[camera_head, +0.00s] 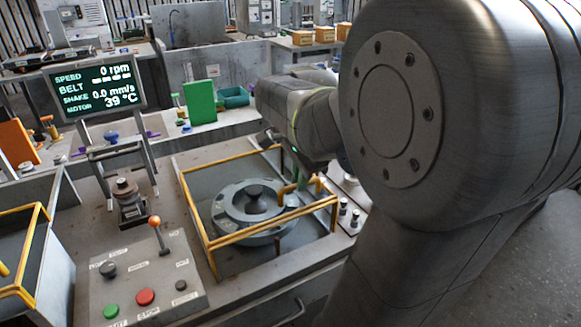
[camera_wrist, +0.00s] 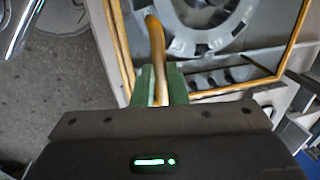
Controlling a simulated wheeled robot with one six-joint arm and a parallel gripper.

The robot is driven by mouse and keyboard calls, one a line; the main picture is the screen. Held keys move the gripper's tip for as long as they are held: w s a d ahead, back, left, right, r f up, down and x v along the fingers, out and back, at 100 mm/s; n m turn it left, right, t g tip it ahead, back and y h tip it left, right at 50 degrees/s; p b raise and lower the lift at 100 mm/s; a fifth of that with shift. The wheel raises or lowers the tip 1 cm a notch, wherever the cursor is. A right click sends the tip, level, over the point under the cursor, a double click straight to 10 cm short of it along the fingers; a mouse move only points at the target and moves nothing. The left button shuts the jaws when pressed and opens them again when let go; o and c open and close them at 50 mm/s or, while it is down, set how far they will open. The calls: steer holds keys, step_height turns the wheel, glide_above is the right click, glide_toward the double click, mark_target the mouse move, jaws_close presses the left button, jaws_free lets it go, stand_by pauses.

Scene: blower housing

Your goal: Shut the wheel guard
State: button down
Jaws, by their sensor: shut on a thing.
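The wheel guard (camera_head: 193,207) is a yellow-edged frame with clear middle around and over a grey round wheel (camera_head: 232,208) with a dark hub. I cannot tell whether it lies fully flat on its rim. Its yellow handle stands near the right side of the frame and shows in the wrist view (camera_wrist: 156,40). My gripper (camera_wrist: 160,85) has green fingers, shut on the yellow handle, with the wheel just beyond it. In the head view my arm partly hides the gripper and the right side of the guard.
A control panel (camera_head: 188,296) with buttons and an orange-tipped lever stands in front on the left. A screen (camera_head: 97,88) reads 0 rpm. Another yellow-edged frame (camera_head: 27,262) is at far left. Small knobs (camera_head: 350,215) stand right of the guard. Grey floor lies at right.

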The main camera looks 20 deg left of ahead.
steer(key=shift+s+d, duration=0.1)
steer(key=shift+d, duration=0.1)
steer(key=c, duration=1.5)
jaws_free()
steer(key=shift+s+d, duration=0.15)
steer(key=shift+o, duration=0.2)
step_height(320, 180, up, 14)
steer(key=s+d+p, duration=0.1)
steer(key=d, duration=0.1)
steer(key=shift+s+f, duration=0.25)
steer(key=shift+s, duration=0.05)
